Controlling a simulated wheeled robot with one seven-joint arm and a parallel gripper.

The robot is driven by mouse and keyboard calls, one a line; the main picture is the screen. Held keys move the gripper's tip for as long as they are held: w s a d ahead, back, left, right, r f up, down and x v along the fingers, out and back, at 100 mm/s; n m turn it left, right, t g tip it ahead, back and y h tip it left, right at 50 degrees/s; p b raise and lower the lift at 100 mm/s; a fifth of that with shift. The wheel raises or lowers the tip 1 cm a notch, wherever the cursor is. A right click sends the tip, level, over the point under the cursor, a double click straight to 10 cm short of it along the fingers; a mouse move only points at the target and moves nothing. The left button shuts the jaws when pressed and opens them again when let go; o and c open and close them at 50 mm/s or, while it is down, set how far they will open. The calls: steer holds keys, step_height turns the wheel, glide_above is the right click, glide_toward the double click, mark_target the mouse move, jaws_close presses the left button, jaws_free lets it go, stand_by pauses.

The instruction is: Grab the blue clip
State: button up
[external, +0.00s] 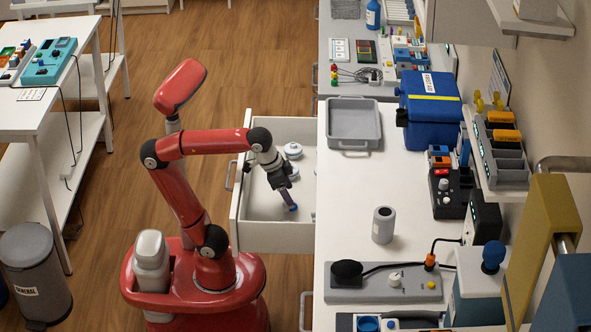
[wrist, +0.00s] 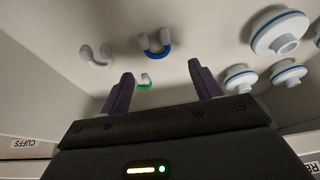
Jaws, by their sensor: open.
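The blue clip (wrist: 156,44) is a small U-shaped piece on the drawer floor, ahead of my fingertips in the wrist view. In the external view a small blue spot by the fingertips appears to be this clip (external: 293,208). My gripper (wrist: 160,70) is open and empty, its two dark fingers apart. The clip lies just beyond the gap between them; I cannot tell the exact height above it. In the external view my gripper (external: 286,196) points down into the open white drawer (external: 262,238).
A white clip (wrist: 97,55) lies left of the blue one, and a green clip (wrist: 144,82) lies nearer, beside the left finger. Several white round pieces with blue rings (wrist: 280,32) lie to the right. Drawer walls surround the gripper; the white counter (external: 350,220) adjoins on the right.

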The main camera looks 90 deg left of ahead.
mark_target(296, 204)
steer(key=b+x, duration=0.1)
steer(key=x, duration=0.4)
steer(key=c, duration=1)
